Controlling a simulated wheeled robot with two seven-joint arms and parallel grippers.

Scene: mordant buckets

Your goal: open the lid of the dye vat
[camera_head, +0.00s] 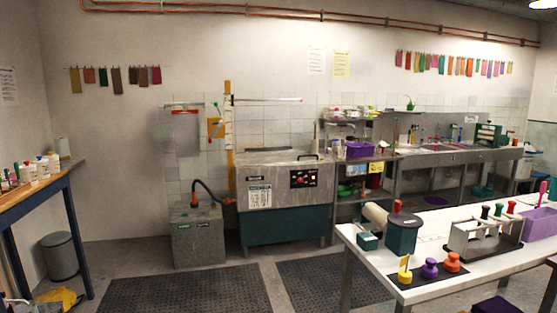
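The dye vat (280,224) appears to be the wide grey metal tank with a dark green lower half, standing on the floor against the back wall. Its flat grey lid (265,158) lies shut on top. A dark bar handle (303,157) sits near the lid's right end. The front carries a white label and a black control panel (304,178) with a red knob. Neither of my grippers shows in the head view.
A smaller grey box (198,240) with a hose stands left of the vat. Dark floor mats (185,290) lie in front, with open floor around them. A white table (400,285) with jars and tools blocks the right foreground. A wooden-topped bench (35,190) stands left, near a grey bin (60,256).

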